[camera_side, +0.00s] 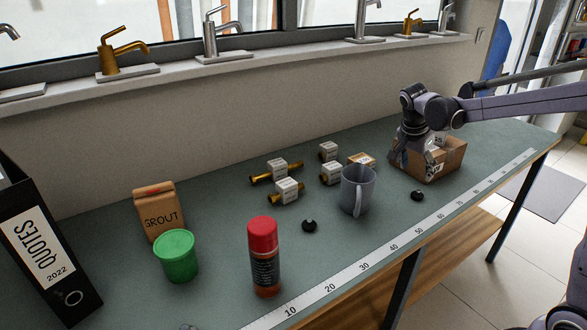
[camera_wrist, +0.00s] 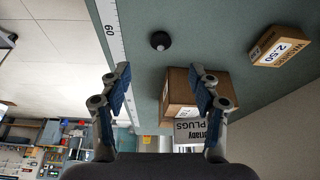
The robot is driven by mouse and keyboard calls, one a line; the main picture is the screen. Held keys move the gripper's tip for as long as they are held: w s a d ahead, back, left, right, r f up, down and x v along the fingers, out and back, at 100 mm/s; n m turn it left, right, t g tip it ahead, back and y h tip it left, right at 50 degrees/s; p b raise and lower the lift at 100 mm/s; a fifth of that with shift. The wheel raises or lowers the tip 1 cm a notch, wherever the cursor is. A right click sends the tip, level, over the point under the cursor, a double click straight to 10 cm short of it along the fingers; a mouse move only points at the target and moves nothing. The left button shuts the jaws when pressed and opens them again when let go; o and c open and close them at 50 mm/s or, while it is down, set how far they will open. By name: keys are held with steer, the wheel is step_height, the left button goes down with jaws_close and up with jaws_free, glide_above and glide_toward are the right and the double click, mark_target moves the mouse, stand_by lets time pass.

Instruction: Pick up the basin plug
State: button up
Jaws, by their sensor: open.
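A small black basin plug (camera_side: 417,195) lies on the green bench top in front of a cardboard box (camera_side: 447,158), near the tape strip. In the wrist view a dark round plug (camera_wrist: 160,40) lies on the bench, ahead of and between the lines of my fingers. A second black plug (camera_side: 309,226) lies farther left, near the grey mug. My gripper (camera_side: 416,158) overlaps the left part of the box in the side view. The wrist view shows my gripper (camera_wrist: 160,78) with its two fingers wide apart and nothing between them.
The box (camera_wrist: 181,88), with a label reading PLUGS, sits partly behind my right finger in the wrist view. A washers box (camera_wrist: 279,46) lies farther right. A grey mug (camera_side: 358,188), a red-capped can (camera_side: 264,258) and a green tub (camera_side: 176,257) stand left.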

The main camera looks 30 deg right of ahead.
mark_target(418, 191)
steer(key=shift+d+x, duration=0.15)
steer(key=shift+x, duration=2.6)
steer(key=shift+d+x, duration=0.15)
steer(key=shift+x, duration=2.6)
steer(key=shift+r, duration=0.1)
steer(key=c, duration=1)
steer(key=shift+o, duration=0.2)
